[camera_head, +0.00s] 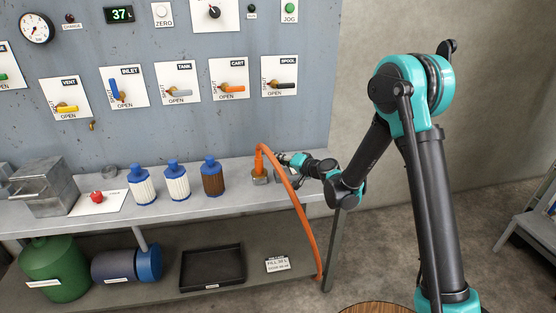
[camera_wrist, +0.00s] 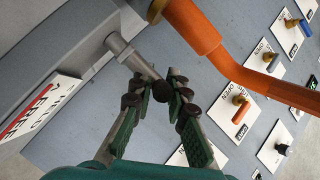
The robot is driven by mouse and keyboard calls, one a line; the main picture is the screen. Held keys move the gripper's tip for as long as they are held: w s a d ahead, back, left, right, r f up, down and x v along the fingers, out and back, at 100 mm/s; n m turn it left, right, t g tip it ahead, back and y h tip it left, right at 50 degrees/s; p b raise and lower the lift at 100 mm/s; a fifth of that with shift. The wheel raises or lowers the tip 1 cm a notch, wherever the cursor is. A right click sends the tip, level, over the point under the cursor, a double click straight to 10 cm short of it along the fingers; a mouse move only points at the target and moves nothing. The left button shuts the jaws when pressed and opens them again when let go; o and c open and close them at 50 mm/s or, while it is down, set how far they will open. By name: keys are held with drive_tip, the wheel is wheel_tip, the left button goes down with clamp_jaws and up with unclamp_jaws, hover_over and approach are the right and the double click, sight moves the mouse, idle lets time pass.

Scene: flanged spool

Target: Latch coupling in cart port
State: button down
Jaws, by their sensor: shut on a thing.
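The orange coupling (camera_head: 259,167) stands upright on the bench near its right end, with an orange hose (camera_head: 297,208) arching from it and hanging over the front edge. The coupling also shows large in the wrist view (camera_wrist: 190,28), above a brass piece (camera_wrist: 155,10) at its end. A grey lever (camera_wrist: 132,58) with a dark round knob (camera_wrist: 161,88) reaches out beside it. My gripper (camera_wrist: 160,90) is shut on the lever at its knob end; it also shows in the head view (camera_head: 284,159), just right of the coupling. The port and the coupling's seating are partly hidden.
The wall panel has several levers, including an orange CART lever (camera_head: 231,89) and a black SPOOL lever (camera_head: 284,86). Two white filters (camera_head: 177,182) and a brown one (camera_head: 212,180) stand left of the coupling. A metal box (camera_head: 43,188) is at far left.

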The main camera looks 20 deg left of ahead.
drive_tip(key=n+g+y, duration=0.1)
drive_tip(key=n+g, duration=0.2)
drive_tip(key=g, duration=0.1)
drive_tip(key=shift+w+n+g, duration=0.1)
drive_tip(key=shift+n+g, duration=0.2)
drive_tip(key=n+g, duration=0.3)
drive_tip(key=g, duration=0.2)
drive_tip(key=shift+n, duration=0.3)
drive_tip(key=n+g+h, duration=0.2)
drive_tip(key=n+g, duration=0.2)
drive_tip(key=g, duration=0.1)
drive_tip(key=shift+d+n+g+h, duration=0.1)
drive_tip(key=shift+n+g+h, duration=1.5)
drive_tip(key=shift+n+g, duration=0.35)
drive_tip(key=shift+s, duration=0.2)
drive_tip(key=c, duration=1.5)
unclamp_jaws()
wheel_tip(320, 180, up, 10)
